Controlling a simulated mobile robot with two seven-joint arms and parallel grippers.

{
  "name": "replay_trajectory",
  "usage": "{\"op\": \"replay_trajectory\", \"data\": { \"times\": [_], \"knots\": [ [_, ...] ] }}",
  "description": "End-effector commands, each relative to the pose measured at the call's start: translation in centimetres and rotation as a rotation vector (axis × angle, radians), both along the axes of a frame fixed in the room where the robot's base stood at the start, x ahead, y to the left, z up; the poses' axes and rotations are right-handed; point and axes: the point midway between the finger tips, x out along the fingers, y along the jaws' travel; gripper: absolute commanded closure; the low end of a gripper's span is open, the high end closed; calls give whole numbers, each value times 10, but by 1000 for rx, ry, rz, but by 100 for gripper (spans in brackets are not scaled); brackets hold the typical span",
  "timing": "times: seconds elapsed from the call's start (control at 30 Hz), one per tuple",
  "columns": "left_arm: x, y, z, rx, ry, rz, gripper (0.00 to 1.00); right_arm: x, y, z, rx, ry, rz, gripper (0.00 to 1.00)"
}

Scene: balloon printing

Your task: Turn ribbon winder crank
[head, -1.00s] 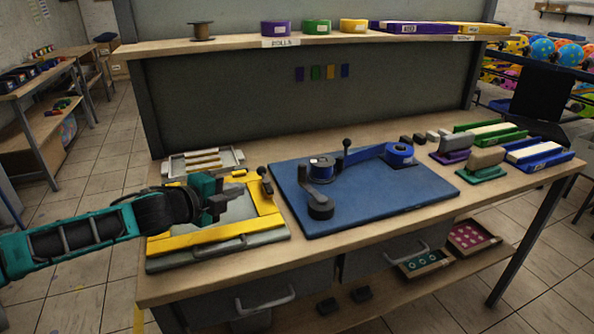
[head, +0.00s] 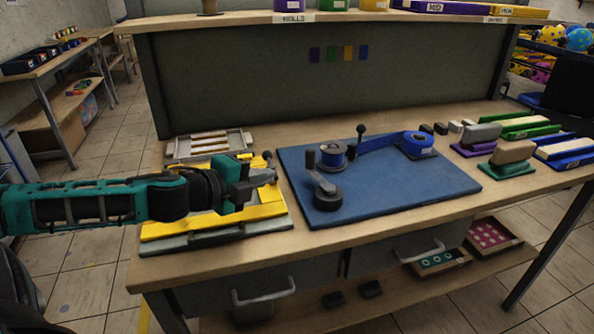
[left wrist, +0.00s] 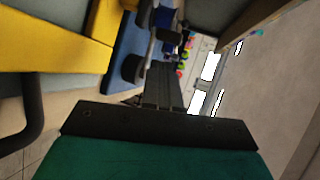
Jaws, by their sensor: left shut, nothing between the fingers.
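The ribbon winder stands on a blue board (head: 392,190) on the workbench. It has a blue ribbon spool (head: 333,154), a crank (head: 321,184) with a black knob (head: 328,197), and a blue arm reaching to a blue roll (head: 418,144) at the right. My left gripper (head: 272,178) is shut and empty over the yellow frame, just left of the board and apart from the crank. In the left wrist view, the crank's black knob (left wrist: 133,68) shows beyond the gripper fingers (left wrist: 165,95). My right gripper is not in view.
A yellow and grey screen frame (head: 190,229) lies beneath my left gripper. A grey tray (head: 208,145) sits behind it. Purple, green and blue stamp blocks (head: 510,158) stand at the right of the bench. A shelf (head: 330,17) with rolls runs above the back.

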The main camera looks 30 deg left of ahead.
Motion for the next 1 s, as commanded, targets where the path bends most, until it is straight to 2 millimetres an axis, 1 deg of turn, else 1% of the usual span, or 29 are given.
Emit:
{"op": "replay_trajectory", "data": {
  "times": [0.03,0.27,0.33,0.77,1.0],
  "knots": [
    [4,-1,-2,1,-4,-1,100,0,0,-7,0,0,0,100],
    [17,-1,-6,5,-3,4,100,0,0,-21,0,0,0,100],
    [20,-1,-5,1,-3,7,100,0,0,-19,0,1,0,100],
    [40,-5,-11,2,-3,4,100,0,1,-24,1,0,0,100],
    [59,-7,-16,-1,-3,6,100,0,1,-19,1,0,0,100]
  ]
}}
